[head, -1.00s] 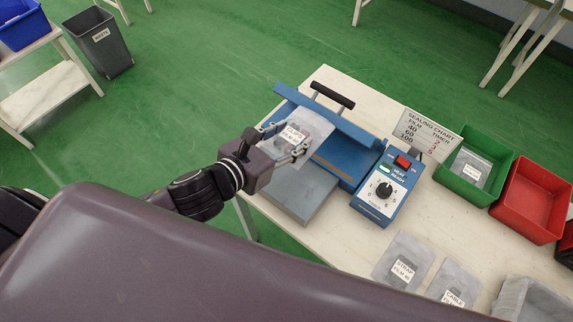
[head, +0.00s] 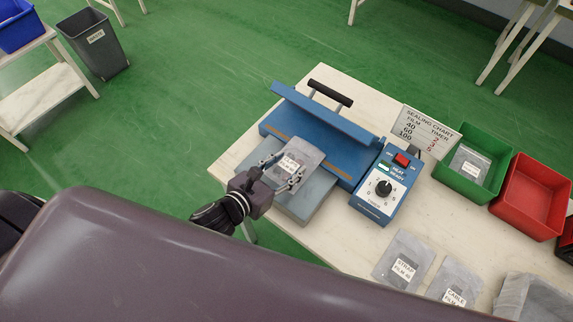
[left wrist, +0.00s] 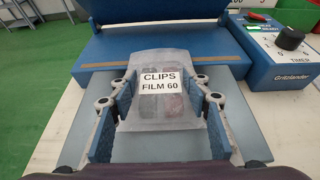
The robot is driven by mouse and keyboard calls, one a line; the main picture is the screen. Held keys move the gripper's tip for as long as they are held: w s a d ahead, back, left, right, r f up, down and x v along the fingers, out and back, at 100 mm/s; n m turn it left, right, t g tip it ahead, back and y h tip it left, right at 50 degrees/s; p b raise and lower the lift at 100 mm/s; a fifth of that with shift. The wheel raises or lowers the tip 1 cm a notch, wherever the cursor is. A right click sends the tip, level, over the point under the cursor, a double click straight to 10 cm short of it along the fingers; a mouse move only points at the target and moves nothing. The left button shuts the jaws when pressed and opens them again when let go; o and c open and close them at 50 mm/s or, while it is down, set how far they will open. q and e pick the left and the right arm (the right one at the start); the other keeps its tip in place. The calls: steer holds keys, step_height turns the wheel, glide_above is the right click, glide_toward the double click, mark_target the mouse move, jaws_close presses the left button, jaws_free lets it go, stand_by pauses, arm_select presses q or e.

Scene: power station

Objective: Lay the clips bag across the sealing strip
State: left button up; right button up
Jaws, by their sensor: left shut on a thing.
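The clips bag (head: 297,158) is a clear pouch with a white label reading CLIPS FILM 60; it also shows in the left wrist view (left wrist: 163,100). My left gripper (head: 282,174) is shut on the bag's sides, its fingers pointing toward the sealer (head: 331,149). The bag is over the grey front plate (head: 300,206), its far edge at the blue base. The tan sealing strip (left wrist: 105,66) runs along that base; in the left wrist view the bag's far end overlaps it. I cannot tell whether the bag touches it. The sealer's bar (head: 325,112) is raised. My right gripper is not in view.
The timer box (head: 381,187) stands right of the sealer, with the sealing chart (head: 428,131) behind it. A green bin (head: 490,187) holds a bag; a red bin (head: 530,200) is beside it. Strap (head: 404,262) and cable (head: 452,283) bags lie at the front.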

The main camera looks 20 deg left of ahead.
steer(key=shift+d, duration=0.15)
arm_select(q)
steer(key=shift+f, duration=0.1)
steer(key=o, duration=1.2)
steer(key=shift+c, duration=0.2)
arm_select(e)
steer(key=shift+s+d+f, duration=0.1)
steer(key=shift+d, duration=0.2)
arm_select(q)
steer(key=shift+s, duration=0.1)
steer(key=b+v, duration=0.2)
steer(key=v, duration=1)
steer(key=shift+r, duration=0.2)
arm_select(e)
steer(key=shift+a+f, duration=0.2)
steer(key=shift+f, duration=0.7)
